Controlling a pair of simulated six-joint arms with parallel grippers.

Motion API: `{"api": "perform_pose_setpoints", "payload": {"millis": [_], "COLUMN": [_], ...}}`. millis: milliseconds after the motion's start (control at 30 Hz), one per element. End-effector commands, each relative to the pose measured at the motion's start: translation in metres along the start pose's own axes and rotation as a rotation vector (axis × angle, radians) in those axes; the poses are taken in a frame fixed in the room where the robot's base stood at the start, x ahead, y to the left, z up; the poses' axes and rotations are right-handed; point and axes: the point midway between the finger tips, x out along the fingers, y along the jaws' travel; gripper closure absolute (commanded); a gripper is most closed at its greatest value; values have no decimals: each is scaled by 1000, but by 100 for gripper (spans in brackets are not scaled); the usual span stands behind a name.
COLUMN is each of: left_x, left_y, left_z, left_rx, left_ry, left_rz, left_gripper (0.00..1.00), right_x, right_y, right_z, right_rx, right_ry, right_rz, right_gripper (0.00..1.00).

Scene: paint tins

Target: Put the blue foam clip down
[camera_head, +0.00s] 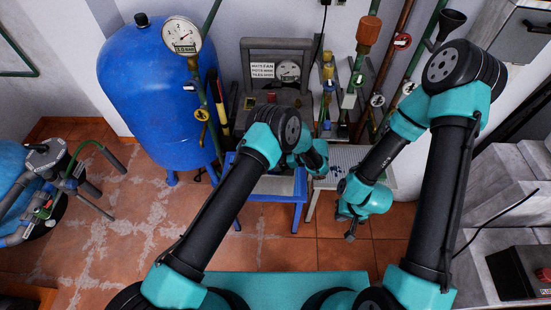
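I cannot make out the blue foam clip with certainty. My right gripper (350,235) hangs low in front of the pale surface, over the tiled floor, apart from the pieces. Its fingers are too small to show whether they are open or what they hold.
A blue table (276,187) stands under my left arm, with grey equipment (275,80) behind it. A large blue tank (154,95) stands at the left. Pipes and valves (365,75) line the back wall. Grey steps (510,200) are at the right. Tiled floor is open at left.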

Motion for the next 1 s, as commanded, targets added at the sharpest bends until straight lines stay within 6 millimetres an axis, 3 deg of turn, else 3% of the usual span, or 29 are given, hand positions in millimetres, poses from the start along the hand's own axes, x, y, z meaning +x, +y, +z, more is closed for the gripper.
{"api": "perform_pose_setpoints", "payload": {"millis": [67, 600, 800, 1000], "left_x": [-3, -103, -121, -123], "left_y": [-4, -2, -2, -2], "left_z": [0, -2, -2, -2], "left_rx": [7, 4, 6, 6], "left_ry": [0, 2, 2, 3], "left_rz": [-2, 2, 0, -1], "left_gripper": [14, 14, 14, 14], "right_x": [0, 0, 0, 0], "right_y": [0, 0, 0, 0], "right_z": [0, 0, 0, 0], "right_rx": [0, 0, 0, 0], "right_ry": [0, 0, 0, 0], "right_rz": [0, 0, 0, 0], "right_gripper": [100, 100, 100, 100]}}
